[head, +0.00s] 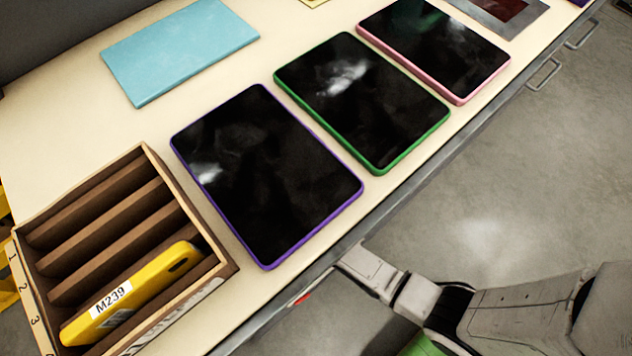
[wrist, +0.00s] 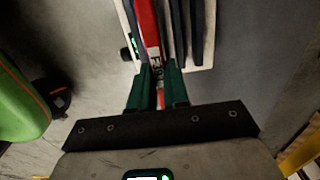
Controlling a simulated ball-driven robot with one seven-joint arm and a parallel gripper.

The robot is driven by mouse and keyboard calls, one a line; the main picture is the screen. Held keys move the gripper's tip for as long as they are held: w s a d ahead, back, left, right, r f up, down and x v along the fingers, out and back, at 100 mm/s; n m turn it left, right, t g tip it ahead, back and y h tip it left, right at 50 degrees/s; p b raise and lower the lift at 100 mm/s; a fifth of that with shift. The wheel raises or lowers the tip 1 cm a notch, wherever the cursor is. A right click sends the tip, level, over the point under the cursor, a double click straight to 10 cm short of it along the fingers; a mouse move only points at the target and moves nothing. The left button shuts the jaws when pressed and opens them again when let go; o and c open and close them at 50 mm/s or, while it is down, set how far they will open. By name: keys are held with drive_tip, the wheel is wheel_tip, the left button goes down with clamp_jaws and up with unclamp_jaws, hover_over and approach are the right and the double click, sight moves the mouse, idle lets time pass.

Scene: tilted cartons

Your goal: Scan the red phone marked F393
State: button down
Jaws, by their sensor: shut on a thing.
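In the wrist view, my gripper (wrist: 158,72) has its two green fingers closed on a narrow red thing (wrist: 147,30), seen edge-on, which looks like the red phone. No F393 label can be read on it. Dark slabs (wrist: 178,30) stand close along its right side, with a pale holder edge (wrist: 209,35) beyond them. In the head view, my arm reaches in from the lower right to below the table's front edge, and my fingers are hidden there. A small red patch shows under that edge; I cannot tell what it is.
A slotted wooden carton (head: 150,165) with numbered slots stands at the table's left, holding a yellow phone (head: 130,295) marked M239. Purple-edged (head: 265,175), green-edged (head: 365,100) and pink-edged (head: 435,45) tablets lie along the front edge. A blue folder (head: 180,50) lies behind; a grey-framed dark red panel (head: 505,8) lies farther right.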

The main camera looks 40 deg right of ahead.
drive_tip(key=s+p, duration=0.6)
drive_tip(key=s, duration=1)
drive_tip(key=shift+s, duration=0.15)
wheel_tip(320, 180, up, 11)
drive_tip(key=p, duration=1.1)
drive_tip(key=shift+r, duration=0.1)
